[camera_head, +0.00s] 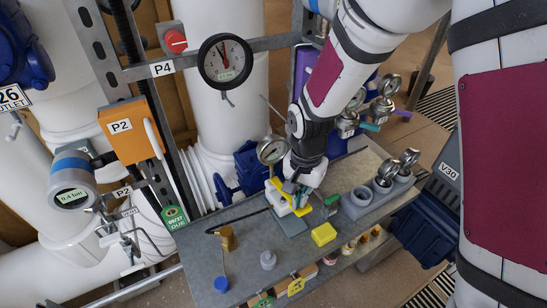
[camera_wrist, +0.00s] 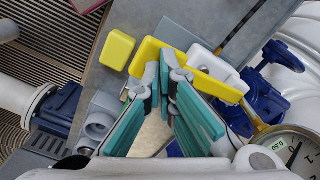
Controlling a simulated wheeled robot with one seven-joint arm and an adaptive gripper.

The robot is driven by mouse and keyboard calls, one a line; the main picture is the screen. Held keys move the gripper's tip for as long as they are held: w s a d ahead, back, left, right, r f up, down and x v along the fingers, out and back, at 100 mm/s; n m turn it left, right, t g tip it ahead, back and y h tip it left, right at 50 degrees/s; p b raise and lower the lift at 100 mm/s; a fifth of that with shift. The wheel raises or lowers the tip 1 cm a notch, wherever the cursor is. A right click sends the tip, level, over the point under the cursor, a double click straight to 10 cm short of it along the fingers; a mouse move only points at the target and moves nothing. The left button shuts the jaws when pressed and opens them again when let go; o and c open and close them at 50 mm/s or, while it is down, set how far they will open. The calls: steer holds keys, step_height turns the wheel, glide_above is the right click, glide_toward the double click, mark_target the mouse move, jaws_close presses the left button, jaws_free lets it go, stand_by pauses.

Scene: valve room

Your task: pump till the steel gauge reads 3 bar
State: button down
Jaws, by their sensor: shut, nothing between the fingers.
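A silver-rimmed dial gauge (camera_head: 272,150) stands beside my gripper; it also shows in the wrist view (camera_wrist: 291,150) with a small "0.50" mark, its needle reading unclear. A round metal digital gauge (camera_head: 72,190) at the left shows 0.4 bar. A white and yellow device, apparently the hand pump (camera_head: 279,201), sits on the grey bench. Its yellow bar (camera_wrist: 205,74) and white body (camera_wrist: 212,62) show in the wrist view. My gripper (camera_head: 296,192) is shut and empty, pointing down at the device. In the wrist view its teal fingertips (camera_wrist: 165,68) overlap the yellow bar; contact is unclear.
The grey bench (camera_head: 200,255) holds a yellow block (camera_head: 324,234), a green piece (camera_head: 332,199), a brass piece (camera_head: 228,238), a blue-capped item (camera_head: 221,284) and a grey holder (camera_head: 362,203) with small gauges. A black-rimmed P4 gauge (camera_head: 225,61) and pipes stand behind.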

steer(key=shift+f+b, duration=0.4)
steer(key=shift+f, duration=1.4)
steer(key=shift+r+p, duration=1.15)
steer(key=shift+r, duration=1.4)
steer(key=shift+f, duration=0.15)
steer(key=shift+f+b, duration=0.6)
steer(key=shift+f, duration=1.8)
steer(key=shift+r+p, duration=1.05)
steer(key=shift+r, duration=1.5)
